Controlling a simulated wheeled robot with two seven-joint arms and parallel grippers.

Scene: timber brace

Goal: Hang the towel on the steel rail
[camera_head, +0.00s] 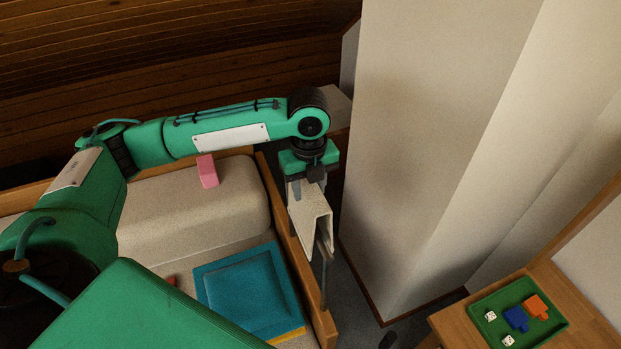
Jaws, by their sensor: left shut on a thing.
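The cream towel (312,216) hangs folded over in an upside-down U near the middle of the view, at the outer side of the sofa's wooden edge. My left gripper (306,186) points down from above and is shut on the towel's upper part. A dark grey steel rail (324,262) shows at the towel's lower right, close beside or under its fold. I cannot tell whether the towel rests on the rail. The gripper's fingers partly cover the towel's top. My right gripper is not in view.
A sofa with a wooden frame (296,262) holds a pink block (207,171) and a teal cushion (246,290). A large pale wall column (420,130) stands close right of the towel. A green tray (482,303) with dice and coloured pieces lies on a wooden table (455,325).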

